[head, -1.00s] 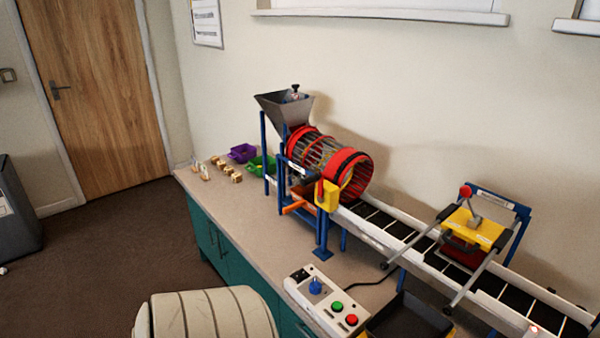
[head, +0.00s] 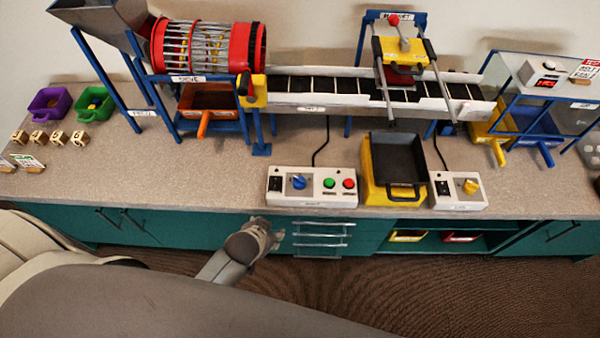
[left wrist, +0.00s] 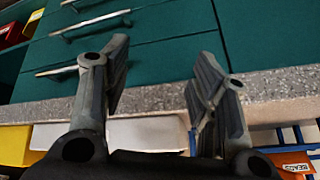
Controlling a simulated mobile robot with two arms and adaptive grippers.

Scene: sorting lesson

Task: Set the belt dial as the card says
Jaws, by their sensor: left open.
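A white control box (head: 312,199) stands near the counter's front edge, with a blue dial (head: 298,181), a green button (head: 329,183) and a red button (head: 349,183). Its front label and the dial's marks are too small to read. A second box (head: 458,203) has a yellow dial (head: 470,186). Small cards (head: 27,161) stand at the far left, and a red-topped card (head: 586,69) is at the right; I cannot read their wording. My left gripper (head: 270,236) is in front of the counter edge, left of and below the blue-dial box. It is open and empty in the left wrist view (left wrist: 162,60).
The conveyor belt (head: 350,90) runs behind the boxes, with the red-ringed sieve drum (head: 210,45) at its left. A black tray on a yellow stand (head: 372,192) sits between the boxes. The counter (head: 180,175) left of the blue-dial box is clear.

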